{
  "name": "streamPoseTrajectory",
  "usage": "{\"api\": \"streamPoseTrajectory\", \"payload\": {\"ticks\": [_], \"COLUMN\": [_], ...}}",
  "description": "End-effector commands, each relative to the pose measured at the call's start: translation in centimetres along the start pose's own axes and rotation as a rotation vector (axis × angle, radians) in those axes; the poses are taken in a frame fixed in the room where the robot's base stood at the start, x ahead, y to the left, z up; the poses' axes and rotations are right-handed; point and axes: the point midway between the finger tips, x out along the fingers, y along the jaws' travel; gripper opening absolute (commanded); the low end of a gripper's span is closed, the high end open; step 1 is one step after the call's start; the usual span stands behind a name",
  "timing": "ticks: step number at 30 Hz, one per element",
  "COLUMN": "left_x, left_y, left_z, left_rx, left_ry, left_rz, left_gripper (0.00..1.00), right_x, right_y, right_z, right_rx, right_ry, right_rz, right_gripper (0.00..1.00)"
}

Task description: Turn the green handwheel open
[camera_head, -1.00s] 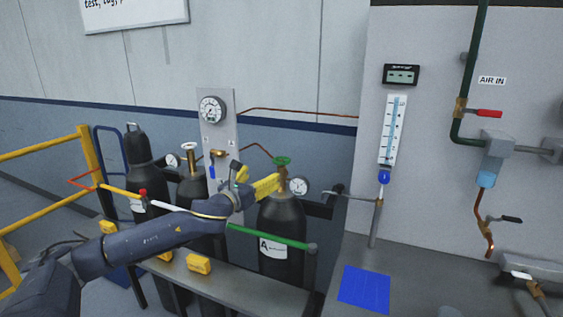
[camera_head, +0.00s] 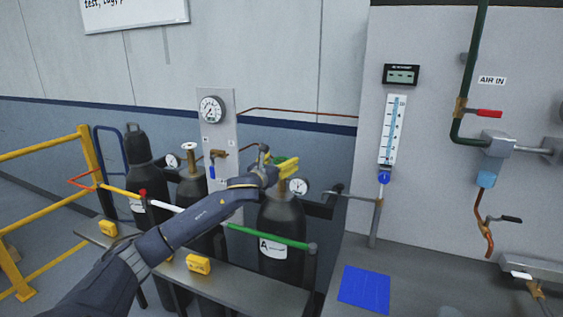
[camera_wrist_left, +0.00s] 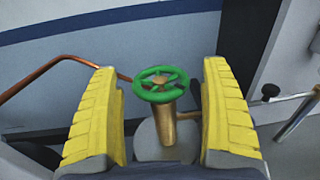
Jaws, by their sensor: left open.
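The green handwheel (camera_wrist_left: 160,84) sits on a brass valve stem (camera_wrist_left: 165,120) on top of a dark gas cylinder. In the left wrist view it lies between and beyond the two yellow fingers of my left gripper (camera_wrist_left: 163,115), which is open with a gap on either side of the wheel. In the head view my left gripper (camera_head: 287,166) is at the top of the cylinder labelled A (camera_head: 282,222) and hides most of the handwheel (camera_head: 283,160). I cannot see a finger touching the wheel. My right gripper is not in view.
A round gauge (camera_head: 299,186) stands just right of the valve. Other cylinders (camera_head: 140,172) stand left, behind a rail with a green section (camera_head: 268,237). A copper pipe (camera_wrist_left: 50,72) runs left of the wheel. A grey bench with a blue mat (camera_head: 364,288) is at the right.

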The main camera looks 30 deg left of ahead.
Motion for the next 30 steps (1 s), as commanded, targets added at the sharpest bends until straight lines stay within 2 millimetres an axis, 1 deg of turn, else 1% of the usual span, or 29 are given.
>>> {"api": "streamPoseTrajectory", "payload": {"ticks": [5, 15, 30], "left_x": [0.67, 0.76, 0.74], "left_y": [-0.06, -0.04, -0.03], "left_z": [-0.01, -0.02, -0.03], "left_rx": [0.000, 0.000, 0.000], "left_ry": [0.000, 0.000, 0.000], "left_rz": [0.000, 0.000, 0.000], "left_gripper": [0.81, 0.80, 0.22], "right_x": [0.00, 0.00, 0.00], "right_y": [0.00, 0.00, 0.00], "right_z": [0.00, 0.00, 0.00], "right_rx": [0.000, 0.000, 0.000], "right_ry": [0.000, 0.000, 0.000], "right_rz": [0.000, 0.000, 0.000], "right_gripper": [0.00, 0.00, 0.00]}}
